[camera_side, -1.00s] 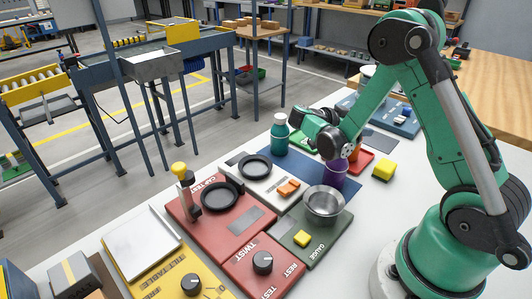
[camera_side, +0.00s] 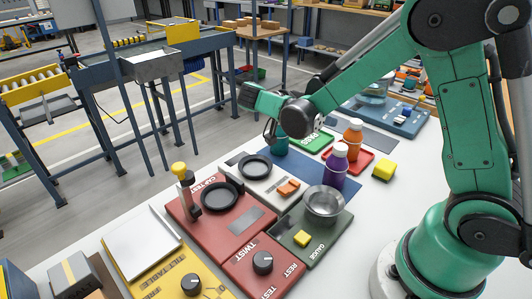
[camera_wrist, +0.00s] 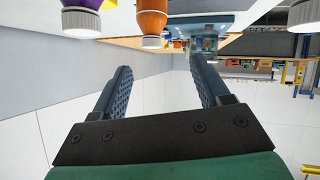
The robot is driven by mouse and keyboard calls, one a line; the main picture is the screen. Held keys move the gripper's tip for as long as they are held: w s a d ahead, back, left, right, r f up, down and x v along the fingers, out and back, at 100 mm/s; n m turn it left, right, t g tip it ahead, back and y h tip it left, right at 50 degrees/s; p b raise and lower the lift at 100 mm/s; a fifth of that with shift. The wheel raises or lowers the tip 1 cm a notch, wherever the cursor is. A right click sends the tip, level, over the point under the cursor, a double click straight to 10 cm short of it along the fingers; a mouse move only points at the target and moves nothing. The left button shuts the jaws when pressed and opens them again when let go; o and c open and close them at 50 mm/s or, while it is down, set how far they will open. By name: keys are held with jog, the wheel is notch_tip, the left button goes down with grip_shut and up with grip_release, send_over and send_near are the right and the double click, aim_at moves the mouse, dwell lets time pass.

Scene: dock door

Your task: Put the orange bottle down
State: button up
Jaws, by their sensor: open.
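The orange bottle (camera_side: 352,142) with a white cap stands upright on the red mat (camera_side: 367,164) in the side view. It also shows inverted at the top of the wrist view (camera_wrist: 152,22). My gripper (camera_side: 270,133) is to the left of it, clear of it, in front of or above the teal bottle (camera_side: 281,146), whose cap it hides. In the wrist view my gripper's two fingers (camera_wrist: 160,78) are spread apart with nothing between them.
The purple bottle (camera_side: 335,170) stands in front of the orange one on a blue mat (camera_side: 308,168). A green mat (camera_side: 322,143) lies to the left. A yellow block (camera_side: 384,168) lies right of the red mat. A metal bowl (camera_side: 324,204) stands nearer.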

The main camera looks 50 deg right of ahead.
jog(key=s+a+r+n+t+y, duration=0.1)
jog(key=s+a+n+t+y, duration=0.1)
jog(key=a+n+t+y, duration=0.3)
jog(key=s+a+r+n+t+y, duration=0.1)
jog(key=a+n+t+y, duration=0.4)
jog(key=n, duration=0.9)
jog(key=shift+s+a+t+y, duration=0.3)
jog(key=shift+s+a+y, duration=0.1)
jog(key=shift+a+y, duration=0.7)
jog(key=shift+f, duration=0.1)
